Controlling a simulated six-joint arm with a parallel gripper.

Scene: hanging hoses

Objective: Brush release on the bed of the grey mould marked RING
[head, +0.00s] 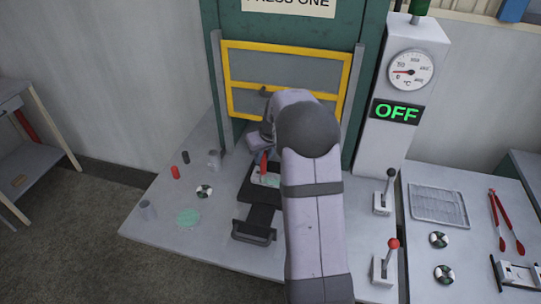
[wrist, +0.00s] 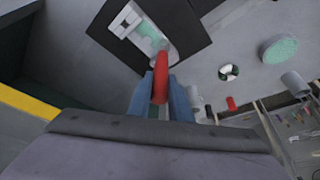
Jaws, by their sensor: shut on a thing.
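My gripper (wrist: 162,98) is shut on the red handle of a brush (wrist: 160,80), between two blue fingers. In the head view the brush (head: 264,166) points down at the mould. The grey mould (head: 268,180) sits in a dark plate in front of the press, partly hidden by my arm. In the wrist view the mould (wrist: 130,22) has a pale green patch on its bed, just beyond the brush. The bristles are hard to make out, and I cannot tell whether they touch the bed. No RING mark is legible. A round pale green pad (head: 188,217) lies on the table.
The yellow-framed press guard (head: 285,45) stands behind the mould. Two levers, a wire rack (head: 438,205) and red tongs (head: 507,222) are right.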

